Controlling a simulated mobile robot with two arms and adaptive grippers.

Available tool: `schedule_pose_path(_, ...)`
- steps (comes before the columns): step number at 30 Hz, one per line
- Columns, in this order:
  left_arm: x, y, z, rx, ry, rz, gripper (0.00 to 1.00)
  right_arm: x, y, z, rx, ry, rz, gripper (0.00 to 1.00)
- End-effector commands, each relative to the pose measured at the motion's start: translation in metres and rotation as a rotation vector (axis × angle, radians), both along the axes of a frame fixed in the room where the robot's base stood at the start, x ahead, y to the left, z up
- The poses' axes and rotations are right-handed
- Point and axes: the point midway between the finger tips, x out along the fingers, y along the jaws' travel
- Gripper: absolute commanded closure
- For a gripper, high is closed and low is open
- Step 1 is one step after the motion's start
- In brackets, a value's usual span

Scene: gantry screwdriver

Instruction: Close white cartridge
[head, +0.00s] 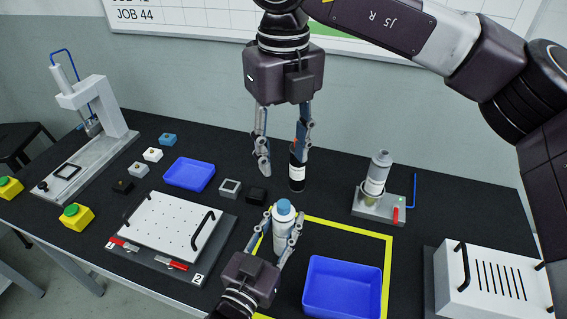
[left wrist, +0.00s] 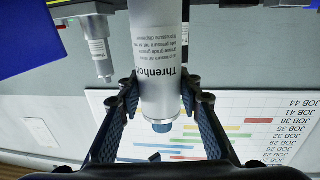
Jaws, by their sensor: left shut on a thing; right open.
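A white-grey cartridge (head: 279,240) with a blue cap (head: 284,206) stands upright between the fingers of my left gripper (head: 283,224). In the left wrist view the printed cartridge (left wrist: 160,60) appears upside down, its blue cap (left wrist: 162,127) towards the bottom. My left gripper (left wrist: 162,88) is shut on its body. My right gripper (head: 283,160) is open, pointing down behind and above the blue-capped cartridge. A black cylinder (head: 297,178) stands beneath its right finger, which partly covers it; I cannot tell whether they touch.
Another white cartridge (head: 377,175) stands in a fixture with a red lever (head: 396,215). A blue bin (head: 343,288) lies inside the yellow outline (head: 389,262). A white plate with handles (head: 165,228) and a blue tray (head: 189,174) are left. A slotted white box (head: 493,282) is right.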

Motion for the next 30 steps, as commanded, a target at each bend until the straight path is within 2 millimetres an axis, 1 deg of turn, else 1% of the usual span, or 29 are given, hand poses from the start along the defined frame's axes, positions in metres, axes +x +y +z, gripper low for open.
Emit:
schedule_pose_path(7, 0.0, 0.0, 0.0, 0.0, 0.001, 0.0, 1.0, 0.0, 0.0, 0.001, 0.0, 0.0, 0.0, 0.59)
schedule_pose_path(8, 0.0, 0.0, 0.0, 0.0, 0.001, 0.0, 0.65, 0.0, 0.0, 0.001, 0.0, 0.0, 0.0, 0.59)
schedule_pose_path(13, 0.0, 0.0, 0.0, 0.0, 0.0, 0.0, 0.47, 0.0, 0.0, 0.001, 0.0, 0.0, 0.0, 0.59)
schedule_pose_path(23, -0.002, 0.001, 0.0, 0.0, 0.001, 0.0, 0.47, 0.0, 0.0, 0.0, 0.0, 0.001, 0.0, 0.59)
schedule_pose_path(26, -0.009, 0.004, -0.001, 0.0, 0.002, 0.0, 0.47, 0.0, 0.0, 0.0, 0.0, 0.001, 0.0, 0.59)
schedule_pose_path(30, -0.029, 0.013, -0.001, 0.001, 0.004, 0.0, 0.47, 0.0, 0.0, 0.0, 0.0, 0.0, 0.0, 0.59)
